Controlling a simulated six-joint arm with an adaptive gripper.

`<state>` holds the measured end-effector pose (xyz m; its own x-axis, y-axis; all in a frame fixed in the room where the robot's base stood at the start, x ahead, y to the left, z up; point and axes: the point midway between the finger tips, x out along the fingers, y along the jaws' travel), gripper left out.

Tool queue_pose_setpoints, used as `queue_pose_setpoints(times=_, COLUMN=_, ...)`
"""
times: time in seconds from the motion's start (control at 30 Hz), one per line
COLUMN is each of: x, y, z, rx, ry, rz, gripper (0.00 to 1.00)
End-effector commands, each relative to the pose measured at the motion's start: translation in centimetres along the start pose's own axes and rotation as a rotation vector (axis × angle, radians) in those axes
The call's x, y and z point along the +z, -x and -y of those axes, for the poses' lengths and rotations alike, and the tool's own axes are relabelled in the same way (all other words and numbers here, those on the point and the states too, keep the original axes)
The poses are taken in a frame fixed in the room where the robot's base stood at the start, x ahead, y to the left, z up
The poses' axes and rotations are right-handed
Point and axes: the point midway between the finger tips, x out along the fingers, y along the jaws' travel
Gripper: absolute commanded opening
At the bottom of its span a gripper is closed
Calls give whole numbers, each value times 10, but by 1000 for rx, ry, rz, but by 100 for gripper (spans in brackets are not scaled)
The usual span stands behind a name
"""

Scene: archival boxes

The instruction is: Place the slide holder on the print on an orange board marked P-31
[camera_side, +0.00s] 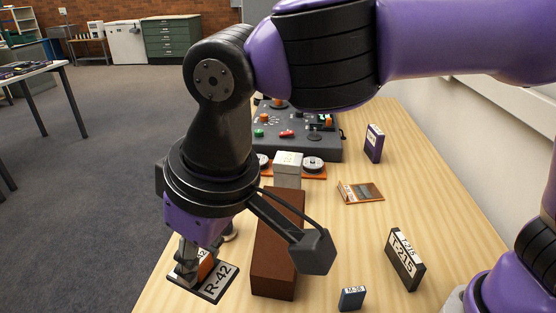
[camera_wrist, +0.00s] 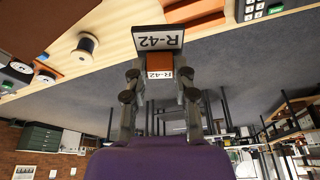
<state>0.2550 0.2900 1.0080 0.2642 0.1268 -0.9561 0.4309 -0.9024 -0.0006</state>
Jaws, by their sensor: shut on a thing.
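My gripper (camera_side: 190,272) points down at the near left table edge and is shut on a small orange piece (camera_side: 205,266) with a white label. In the wrist view the piece (camera_wrist: 153,66) sits between the fingertips, and its label reads R-42. A dark board with a large R-42 label (camera_side: 218,283) is just beneath and beside it; I cannot tell whether they touch or are joined. I cannot tell whether the held piece is the slide holder. A flat print on an orange-edged board (camera_side: 361,192) lies right of centre; its marking is unreadable.
A long brown box (camera_side: 275,262) stands right of my gripper, with a grey box (camera_side: 288,166) behind it. A T-215 case (camera_side: 405,260), a small blue box (camera_side: 352,298) and a purple box (camera_side: 374,143) stand right. A control panel (camera_side: 295,142) is behind. Table around the print is clear.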

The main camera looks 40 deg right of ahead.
Motion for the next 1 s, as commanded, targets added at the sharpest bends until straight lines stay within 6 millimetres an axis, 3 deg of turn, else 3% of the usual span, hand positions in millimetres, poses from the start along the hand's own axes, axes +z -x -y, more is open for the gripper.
queue_pose_setpoints(times=0.17, x=-9, y=-2, z=-48, rx=48, ry=-159, rz=0, gripper=0)
queue_pose_setpoints(times=0.27, x=-12, y=-3, z=-87, rx=87, ry=-288, rz=0, gripper=0)
queue_pose_setpoints(times=0.43, x=-2, y=0, z=-175, rx=179, ry=-589, rz=0, gripper=0)
queue_pose_setpoints(times=0.6, x=26, y=8, z=-253, rx=270, ry=-881, rz=-2, gripper=0)
queue_pose_setpoints(times=0.8, x=55, y=17, z=-301, rx=334, ry=-1083, rz=-4, gripper=0)
queue_pose_setpoints(times=0.97, x=72, y=22, z=-323, rx=368, ry=-1189, rz=-6, gripper=0)
queue_pose_setpoints(times=1.0, x=74, y=13, z=-321, rx=369, ry=-1181, rz=-1, gripper=0)
